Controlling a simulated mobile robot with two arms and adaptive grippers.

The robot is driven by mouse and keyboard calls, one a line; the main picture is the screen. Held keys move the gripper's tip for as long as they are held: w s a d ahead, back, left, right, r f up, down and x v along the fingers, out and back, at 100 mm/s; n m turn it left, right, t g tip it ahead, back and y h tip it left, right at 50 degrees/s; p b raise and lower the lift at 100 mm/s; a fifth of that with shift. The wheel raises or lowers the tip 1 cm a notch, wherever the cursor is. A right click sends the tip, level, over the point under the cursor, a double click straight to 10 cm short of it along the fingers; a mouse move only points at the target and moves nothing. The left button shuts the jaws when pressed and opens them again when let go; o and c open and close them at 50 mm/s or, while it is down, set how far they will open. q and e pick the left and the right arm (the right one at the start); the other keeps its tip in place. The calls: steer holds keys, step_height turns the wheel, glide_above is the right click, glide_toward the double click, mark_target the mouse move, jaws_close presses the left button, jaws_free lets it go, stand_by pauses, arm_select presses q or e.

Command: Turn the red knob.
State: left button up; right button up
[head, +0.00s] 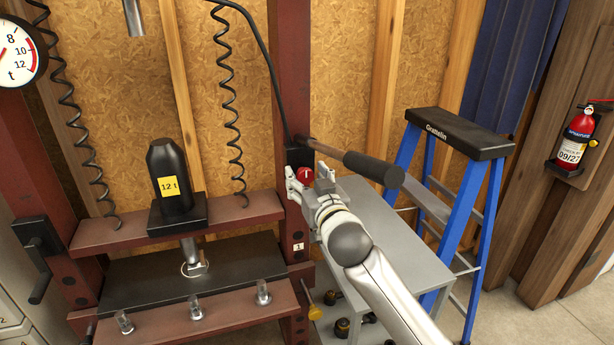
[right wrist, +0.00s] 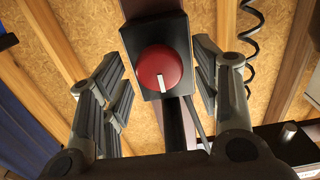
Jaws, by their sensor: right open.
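The red knob (head: 305,174) sits on a black box on the right post of the dark red press frame. In the right wrist view the red knob (right wrist: 159,68) shows as a round red cap with a white line, on its black box (right wrist: 155,28). My right gripper (head: 310,184) is at the knob in the head view, partly covering the area below it. In the right wrist view its fingers (right wrist: 158,82) stand apart on either side of the knob, with visible gaps and nothing held. My left gripper is not in view.
A lever with a dark grip (head: 373,168) sticks out just above and right of the knob. A grey shelf unit (head: 385,220) and a blue stepladder (head: 484,210) stand to the right. The press with its black 12 t jack (head: 172,165) is at the left.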

steer(key=shift+c, duration=0.4)
steer(key=c, duration=0.9)
steer(key=shift+w, duration=0.1)
steer(key=shift+c, duration=0.2)
